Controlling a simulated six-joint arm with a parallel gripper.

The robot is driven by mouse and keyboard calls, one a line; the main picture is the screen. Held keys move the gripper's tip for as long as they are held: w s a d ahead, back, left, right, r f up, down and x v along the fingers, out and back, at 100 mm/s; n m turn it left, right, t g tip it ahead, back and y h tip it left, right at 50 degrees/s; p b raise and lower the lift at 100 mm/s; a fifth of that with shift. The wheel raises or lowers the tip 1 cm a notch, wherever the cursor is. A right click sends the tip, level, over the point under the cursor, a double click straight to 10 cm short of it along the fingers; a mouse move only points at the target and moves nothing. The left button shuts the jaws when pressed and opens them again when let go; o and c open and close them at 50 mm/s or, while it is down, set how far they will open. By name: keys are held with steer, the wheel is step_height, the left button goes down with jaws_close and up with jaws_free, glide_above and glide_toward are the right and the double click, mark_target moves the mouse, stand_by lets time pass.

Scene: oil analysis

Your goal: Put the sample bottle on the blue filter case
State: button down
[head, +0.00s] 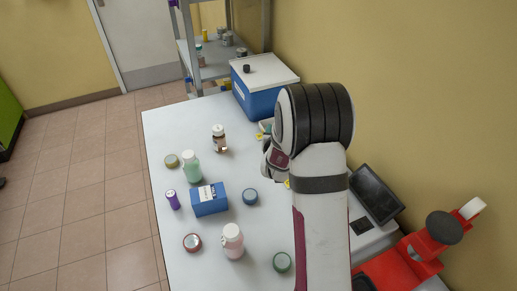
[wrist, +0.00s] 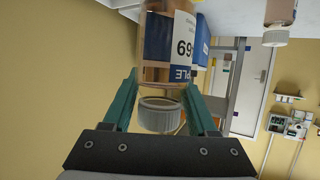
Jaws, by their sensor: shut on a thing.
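The sample bottle (wrist: 172,50) is clear, with amber contents, a blue-and-white label and a ribbed pale cap (wrist: 160,115). It is between the green fingers of my gripper (wrist: 163,88), which is shut on it. In the head view my gripper (head: 266,134) is beside the large cooler, partly behind my arm, and the bottle is mostly hidden there. A small blue case with a white label (head: 210,200), seemingly the filter case, lies on the white table, left of and nearer than my gripper. Its top looks clear.
A large blue cooler with a white lid (head: 265,72) stands at the table's back. An amber bottle (head: 219,138), green bottle (head: 192,168), pink bottle (head: 232,242), purple can (head: 172,199) and blue round tin (head: 250,196) surround the case. A red machine (head: 405,262) is at right.

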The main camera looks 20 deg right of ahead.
steer(key=s+a+r+n+t+y, duration=0.15)
steer(key=s+a+n+y, duration=0.25)
steer(key=s+n+y, duration=0.6)
steer(key=shift+g+y, duration=0.35)
steer(key=shift+y, duration=0.05)
steer(key=w+a+f, duration=0.2)
steer(key=a+f, duration=0.1)
steer(key=w+a+f, duration=0.2)
steer(key=a+f, duration=0.1)
steer(key=f, duration=0.1)
steer(key=w+a+f, duration=0.1)
steer(key=a+f, duration=0.2)
steer(key=shift+w+f, duration=0.15)
steer(key=shift+w, duration=0.25)
steer(key=shift+f, duration=0.1)
steer(key=shift+c, duration=1)
jaws_free()
